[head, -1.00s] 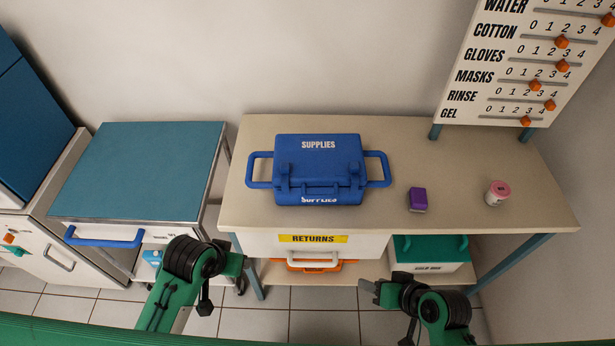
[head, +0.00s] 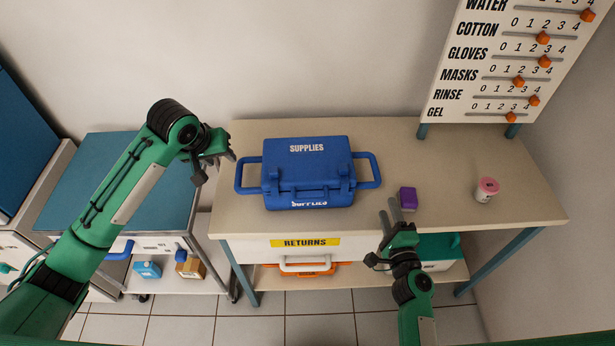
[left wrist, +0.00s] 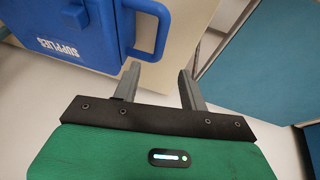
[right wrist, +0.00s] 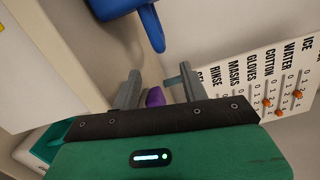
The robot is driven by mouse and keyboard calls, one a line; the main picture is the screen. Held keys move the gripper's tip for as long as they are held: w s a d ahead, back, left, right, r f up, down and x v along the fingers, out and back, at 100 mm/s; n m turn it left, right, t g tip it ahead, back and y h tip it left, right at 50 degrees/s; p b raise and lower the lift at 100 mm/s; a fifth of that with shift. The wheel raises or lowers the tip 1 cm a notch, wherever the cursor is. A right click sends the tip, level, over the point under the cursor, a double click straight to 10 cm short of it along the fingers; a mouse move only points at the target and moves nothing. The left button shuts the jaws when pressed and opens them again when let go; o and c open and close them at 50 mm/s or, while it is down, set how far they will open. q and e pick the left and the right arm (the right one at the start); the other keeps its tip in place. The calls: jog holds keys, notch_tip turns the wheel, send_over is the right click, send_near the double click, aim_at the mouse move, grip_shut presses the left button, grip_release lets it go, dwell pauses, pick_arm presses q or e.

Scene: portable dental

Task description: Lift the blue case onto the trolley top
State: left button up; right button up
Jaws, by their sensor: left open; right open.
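The blue case (head: 308,182), marked SUPPLIES, sits upright and closed on the beige table, with a loop handle at each side. The trolley (head: 95,175) with a teal top stands left of the table; my left arm covers part of it. My left gripper (head: 231,146) is open and empty, just left of the case's left handle (head: 247,175). The left wrist view shows that handle (left wrist: 150,22) just beyond the open fingers (left wrist: 158,80). My right gripper (head: 388,217) is open and empty at the table's front edge, below the right handle (head: 370,170). The right wrist view shows that handle (right wrist: 152,28) beyond the fingers.
A purple box (head: 408,198) is close to my right gripper on the beige table (head: 450,170). A pink-lidded jar (head: 486,189) stands further right. A slider board (head: 490,75) rises behind. Under the table are a RETURNS drawer (head: 345,245), an orange case and a green-lidded box.

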aim_at(238, 171)
dwell(0.3)
pick_arm(q)
jog(key=x, duration=1.3)
jog(key=shift+w+d+f, duration=0.1)
jog(key=shift+w+f, duration=0.05)
jog(key=shift+f, duration=0.2)
pick_arm(e)
jog(key=w, duration=0.4)
jog(key=w+a, duration=0.1)
jog(key=w, duration=0.8)
jog(key=shift+w+a, duration=0.2)
jog(key=shift+w, duration=0.2)
pick_arm(q)
grip_shut()
pick_arm(e)
grip_shut()
pick_arm(q)
jog(key=shift+r, duration=0.1)
